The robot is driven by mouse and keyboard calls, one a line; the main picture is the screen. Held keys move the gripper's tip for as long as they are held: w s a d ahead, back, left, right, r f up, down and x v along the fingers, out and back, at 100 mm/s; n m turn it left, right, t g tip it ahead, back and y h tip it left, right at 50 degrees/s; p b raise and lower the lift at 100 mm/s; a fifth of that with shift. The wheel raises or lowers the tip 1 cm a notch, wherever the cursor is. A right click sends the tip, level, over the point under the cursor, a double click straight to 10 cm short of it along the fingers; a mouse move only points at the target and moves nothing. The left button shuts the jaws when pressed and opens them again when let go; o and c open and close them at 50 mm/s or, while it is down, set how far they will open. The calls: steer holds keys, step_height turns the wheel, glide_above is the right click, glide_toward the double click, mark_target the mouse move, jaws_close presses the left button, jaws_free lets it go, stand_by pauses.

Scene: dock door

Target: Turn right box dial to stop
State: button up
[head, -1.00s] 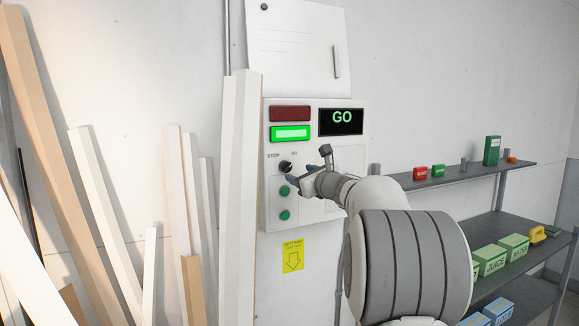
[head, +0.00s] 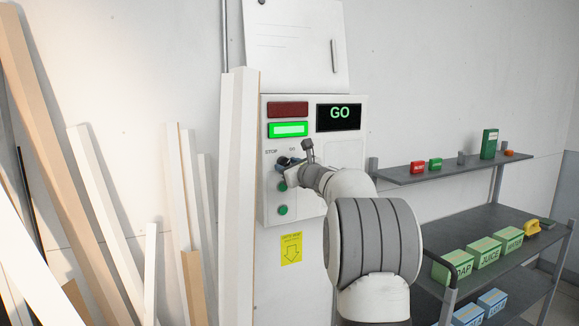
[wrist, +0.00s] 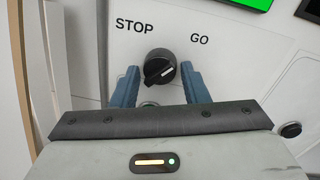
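The black dial (wrist: 160,68) sits on the white control box (head: 330,185), below the printed words STOP (wrist: 134,26) and GO (wrist: 199,39). My gripper (wrist: 160,72) is open, with one blue finger on each side of the dial and a small gap visible on both sides. The box display (head: 339,117) reads GO, the green lamp (head: 290,129) is lit and the red lamp (head: 288,109) is dark.
Two green buttons (head: 282,210) sit below the dial, the upper partly covered. Planks (head: 238,200) lean on the wall close to the box's left side. Shelves (head: 480,225) with boxes stand at the right. A yellow arrow label (head: 291,249) is below the box.

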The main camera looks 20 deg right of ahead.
steer(key=c, duration=0.6)
steer(key=shift+f+n+b, duration=0.1)
steer(key=shift+n+b, duration=0.2)
steer(key=shift+b, duration=0.1)
steer(key=shift+n+b, duration=0.5)
steer(key=shift+b, duration=0.2)
steer(key=n+b, duration=0.3)
steer(key=shift+b, duration=0.3)
steer(key=n+b, duration=0.2)
steer(key=n, duration=0.1)
steer(key=n+b, duration=0.3)
steer(key=n, duration=0.1)
steer(key=n+b, duration=0.2)
steer(key=n, duration=0.1)
steer(key=shift+r+n+g+h+b, duration=0.25)
steer(key=shift+n+g+h+b, duration=0.05)
steer(key=shift+g+h, duration=0.1)
